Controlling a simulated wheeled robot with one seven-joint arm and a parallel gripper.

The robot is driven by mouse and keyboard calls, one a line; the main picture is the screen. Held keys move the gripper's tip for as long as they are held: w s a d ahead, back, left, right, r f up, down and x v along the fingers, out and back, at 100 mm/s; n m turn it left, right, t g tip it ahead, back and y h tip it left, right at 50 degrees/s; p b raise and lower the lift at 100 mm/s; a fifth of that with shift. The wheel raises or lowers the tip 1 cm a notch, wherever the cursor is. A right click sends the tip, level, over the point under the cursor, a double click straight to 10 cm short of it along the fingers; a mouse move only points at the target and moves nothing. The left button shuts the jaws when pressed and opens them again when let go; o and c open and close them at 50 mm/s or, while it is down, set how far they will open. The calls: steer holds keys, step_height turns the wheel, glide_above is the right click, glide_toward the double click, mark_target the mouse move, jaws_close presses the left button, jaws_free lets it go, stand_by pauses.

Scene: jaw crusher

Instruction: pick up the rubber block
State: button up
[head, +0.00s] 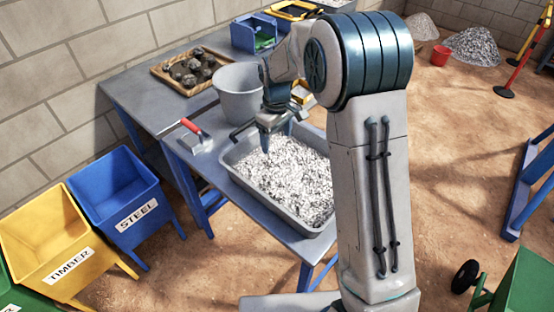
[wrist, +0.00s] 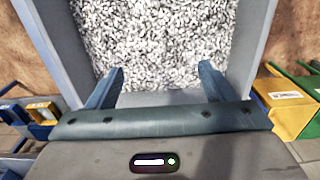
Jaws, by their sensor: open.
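My gripper (head: 276,140) is over the grey tray (head: 232,172) of crushed grey gravel (head: 290,180), near its back left end. The gap between fingertips and gravel is hard to judge. I cannot make out a rubber block in either view; part of the tray is hidden behind my arm in the head view.
A grey bucket (head: 238,95) and a red-handled trowel (head: 194,135) stand by the tray. A wooden tray (head: 160,70) of dark rocks lies farther back on the table. A blue STEEL bin (head: 118,190) and a yellow TIMBER bin (head: 45,235) stand at left.

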glide_above(277, 163)
steer(key=f, duration=0.6)
steer(key=shift+s+f, duration=0.1)
steer(key=shift+s, duration=0.2)
steer(key=shift+w+f+p, duration=0.15)
steer(key=shift+f+p, duration=0.35)
steer(key=shift+f, duration=0.85)
steer(key=shift+w+f+p, duration=0.15)
steer(key=shift+f+p, duration=0.3)
steer(key=shift+f, duration=0.85)
steer(key=c, duration=1.1)
steer(key=shift+r, duration=0.1)
